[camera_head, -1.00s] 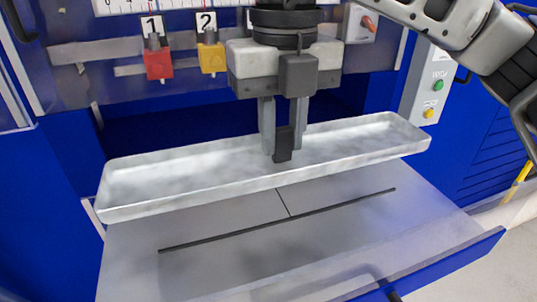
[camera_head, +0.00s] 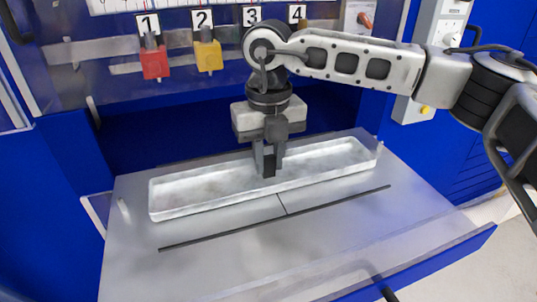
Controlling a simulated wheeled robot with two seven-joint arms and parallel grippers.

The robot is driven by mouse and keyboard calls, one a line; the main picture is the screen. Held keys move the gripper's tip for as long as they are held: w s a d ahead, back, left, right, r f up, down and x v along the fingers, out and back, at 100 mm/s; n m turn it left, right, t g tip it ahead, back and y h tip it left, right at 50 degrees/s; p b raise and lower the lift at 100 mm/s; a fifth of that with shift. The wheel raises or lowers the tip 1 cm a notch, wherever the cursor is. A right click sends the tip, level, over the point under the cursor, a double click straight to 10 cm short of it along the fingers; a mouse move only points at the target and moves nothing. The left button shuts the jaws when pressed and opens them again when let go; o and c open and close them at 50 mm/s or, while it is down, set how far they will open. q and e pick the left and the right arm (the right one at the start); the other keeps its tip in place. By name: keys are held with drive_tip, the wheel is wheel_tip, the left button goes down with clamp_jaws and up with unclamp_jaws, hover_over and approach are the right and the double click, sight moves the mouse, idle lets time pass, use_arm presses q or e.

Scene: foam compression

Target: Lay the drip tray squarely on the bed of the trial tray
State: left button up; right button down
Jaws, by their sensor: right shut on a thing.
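The drip tray (camera_head: 215,193) is a long, shallow, pale metal tray. It lies low at the back part of the grey bed of the trial tray (camera_head: 330,240), behind a long dark line. Its long side runs roughly along that line. It appears to rest on the bed, though I cannot tell for certain if its whole underside touches. My right gripper (camera_head: 268,165) points down at the middle of the drip tray and is shut on it; the fingertips hide part of the tray. My left gripper is not in view.
Small pegs stand on the bed near the drip tray's left end (camera_head: 123,206) and right end (camera_head: 380,148). Behind is a blue cabinet with a red tag (camera_head: 154,62) and a yellow tag (camera_head: 208,56) under numbered labels. The front of the bed is clear.

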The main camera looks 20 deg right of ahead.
sight(268, 156)
drive_tip(key=shift+r, duration=0.1)
drive_tip(key=c, duration=1.3)
unclamp_jaws()
drive_tip(key=shift+o, duration=0.2)
wheel_tip(268, 156, up, 12)
